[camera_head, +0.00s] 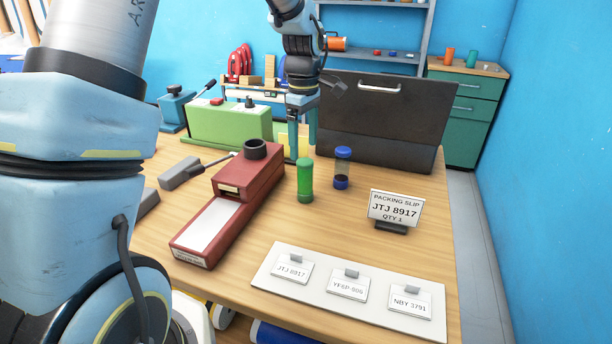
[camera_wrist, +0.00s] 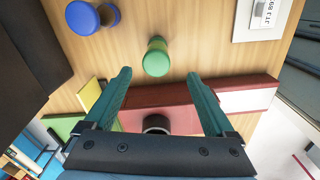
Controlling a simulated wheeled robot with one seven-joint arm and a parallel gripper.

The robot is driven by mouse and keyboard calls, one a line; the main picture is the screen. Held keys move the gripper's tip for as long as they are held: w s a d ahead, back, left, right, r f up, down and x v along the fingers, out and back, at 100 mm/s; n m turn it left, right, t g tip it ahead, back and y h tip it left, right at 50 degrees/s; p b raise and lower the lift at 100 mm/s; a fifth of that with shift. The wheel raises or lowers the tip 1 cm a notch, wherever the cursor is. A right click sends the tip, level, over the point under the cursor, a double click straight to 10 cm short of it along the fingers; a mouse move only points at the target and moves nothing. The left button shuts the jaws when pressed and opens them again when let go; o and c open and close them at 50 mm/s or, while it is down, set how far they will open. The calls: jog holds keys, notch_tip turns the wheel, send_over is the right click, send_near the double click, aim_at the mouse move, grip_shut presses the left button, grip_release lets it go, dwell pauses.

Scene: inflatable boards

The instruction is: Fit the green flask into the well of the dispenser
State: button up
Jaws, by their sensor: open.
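The green flask (camera_head: 305,181) stands upright on the table, just right of the red dispenser (camera_head: 232,203). The dispenser's well (camera_head: 255,149) is a dark round collar on its raised back end, and it looks empty. My gripper (camera_head: 302,150) points down behind the flask and above the table. In the wrist view my gripper (camera_wrist: 160,85) is open, with nothing between its teal fingers. The green flask (camera_wrist: 156,57) lies ahead of the fingertips there. The well (camera_wrist: 156,124) shows between the finger bases, partly hidden by my gripper body.
A blue-capped flask (camera_head: 342,167) stands right of the green one. A black case (camera_head: 384,122) stands behind, and a green device (camera_head: 228,124) at back left. A packing slip stand (camera_head: 394,210) and a tray of labels (camera_head: 345,288) lie in front. A grey-handled tool (camera_head: 182,172) lies left.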

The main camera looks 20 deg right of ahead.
aim_at(305, 162)
jog(key=f+p, duration=0.1)
jog(key=f, duration=0.4)
jog(key=shift+d+f, duration=0.15)
jog(key=shift+d, duration=0.05)
jog(key=shift+w+f+p, duration=0.15)
jog(key=shift+f+p, duration=0.55)
jog(key=shift+f, duration=0.65)
jog(key=shift+w+f+p, duration=0.1)
jog(key=shift+f+p, duration=0.55)
jog(key=shift+f, duration=0.7)
grip_shut()
